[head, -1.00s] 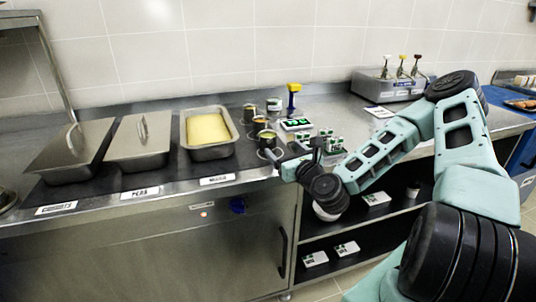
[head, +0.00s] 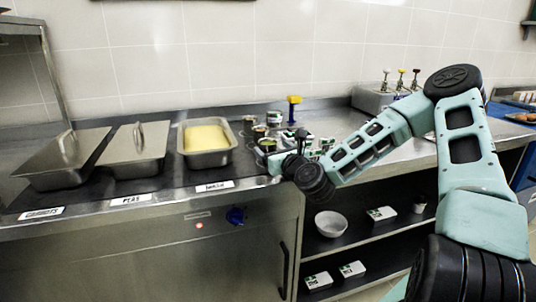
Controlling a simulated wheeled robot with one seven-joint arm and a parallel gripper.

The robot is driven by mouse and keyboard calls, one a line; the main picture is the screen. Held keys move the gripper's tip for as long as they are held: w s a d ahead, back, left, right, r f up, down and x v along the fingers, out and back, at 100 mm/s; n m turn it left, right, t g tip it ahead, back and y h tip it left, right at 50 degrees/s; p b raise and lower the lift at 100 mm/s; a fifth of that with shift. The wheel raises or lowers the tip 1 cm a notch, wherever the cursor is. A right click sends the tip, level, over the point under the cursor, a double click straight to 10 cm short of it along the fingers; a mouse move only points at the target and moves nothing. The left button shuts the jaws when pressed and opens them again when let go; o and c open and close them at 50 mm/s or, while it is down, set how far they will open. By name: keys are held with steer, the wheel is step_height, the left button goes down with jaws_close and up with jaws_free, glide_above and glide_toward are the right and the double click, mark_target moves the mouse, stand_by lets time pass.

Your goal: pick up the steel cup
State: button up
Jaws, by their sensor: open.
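Several small metal cups stand close together on the counter, right of the yellow-filled pan. One is at the back left (head: 249,122), one in the middle (head: 260,131) and one at the front (head: 268,144). I cannot tell for sure which is the steel cup. My gripper (head: 281,152) is open at the counter's front edge, just in front of and to the right of the front cup. Its fingers are small and dark here, and I cannot tell whether they touch a cup. The gripper and wrist hide part of the counter behind them.
A pan of yellow food (head: 207,143) and two lidded pans, the nearer one (head: 136,150), fill the left. A yellow-topped item (head: 294,107) stands behind the gripper. A dispenser (head: 376,98) is at back right. A white bowl (head: 331,223) and boxes sit on shelves below.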

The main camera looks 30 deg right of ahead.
mark_target(264, 142)
steer(key=w, duration=0.4)
steer(key=shift+w+r, duration=0.1)
steer(key=shift+w, duration=0.2)
steer(key=c, duration=1.2)
steer(key=shift+o, duration=0.2)
step_height(264, 142, up, 10)
steer(key=p, duration=0.1)
steer(key=shift+p, duration=0.35)
